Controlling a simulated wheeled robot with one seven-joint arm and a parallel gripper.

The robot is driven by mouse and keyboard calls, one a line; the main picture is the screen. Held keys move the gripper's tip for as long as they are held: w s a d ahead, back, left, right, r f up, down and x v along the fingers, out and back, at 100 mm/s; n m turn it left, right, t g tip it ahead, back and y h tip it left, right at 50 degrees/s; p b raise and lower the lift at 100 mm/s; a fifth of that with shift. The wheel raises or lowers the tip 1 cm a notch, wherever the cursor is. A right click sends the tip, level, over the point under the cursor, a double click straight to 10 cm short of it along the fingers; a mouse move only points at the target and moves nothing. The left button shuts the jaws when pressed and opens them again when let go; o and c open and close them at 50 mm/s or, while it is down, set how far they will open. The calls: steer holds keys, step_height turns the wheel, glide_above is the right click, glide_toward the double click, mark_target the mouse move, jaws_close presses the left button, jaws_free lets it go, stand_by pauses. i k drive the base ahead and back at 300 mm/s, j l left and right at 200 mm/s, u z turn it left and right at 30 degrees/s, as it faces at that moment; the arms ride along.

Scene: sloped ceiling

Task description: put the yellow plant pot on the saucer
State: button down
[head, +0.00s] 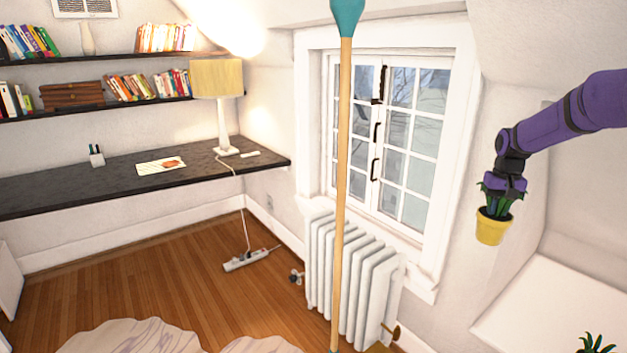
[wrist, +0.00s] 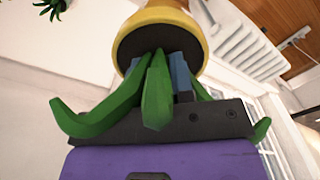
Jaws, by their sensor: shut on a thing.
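The yellow plant pot (head: 492,229) hangs in the air at the right of the head view, slightly tilted, with green leaves around its top. My gripper (head: 501,197) is above it and shut on it; leaves partly cover the fingers. In the wrist view the yellow pot (wrist: 165,22) is at the top, with my gripper (wrist: 174,74) at its dark soil side and thick green leaves spreading past the fingers. I cannot make out the saucer in either view.
A white ledge (head: 560,305) lies below and right of the pot. Another green plant (head: 597,344) shows at its lower edge and in the wrist view (wrist: 52,8). A white radiator (head: 352,275) stands left under the window. A wooden pole (head: 342,180) crosses the middle.

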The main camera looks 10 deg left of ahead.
mark_target(171, 164)
steer(key=k+u, duration=0.25)
steer(key=u, duration=0.15)
steer(key=k+u, duration=0.2)
steer(key=u, duration=0.2)
steer(key=i+j+u, duration=0.3)
steer(key=i+j, duration=0.15)
steer(key=i, duration=0.45)
steer(key=i+j+u, duration=0.15)
steer(key=i, duration=0.6)
steer(key=i+j+u, duration=0.15)
steer(key=i, duration=1.2)
steer(key=i+l+u, duration=0.1)
steer(key=i, duration=0.45)
steer(key=i+l, duration=0.1)
steer(key=i, duration=0.45)
steer(key=i+l+u, duration=0.1)
steer(key=i, duration=0.5)
steer(key=i+l, duration=0.15)
steer(key=i, duration=0.4)
steer(key=j+u, duration=0.05)
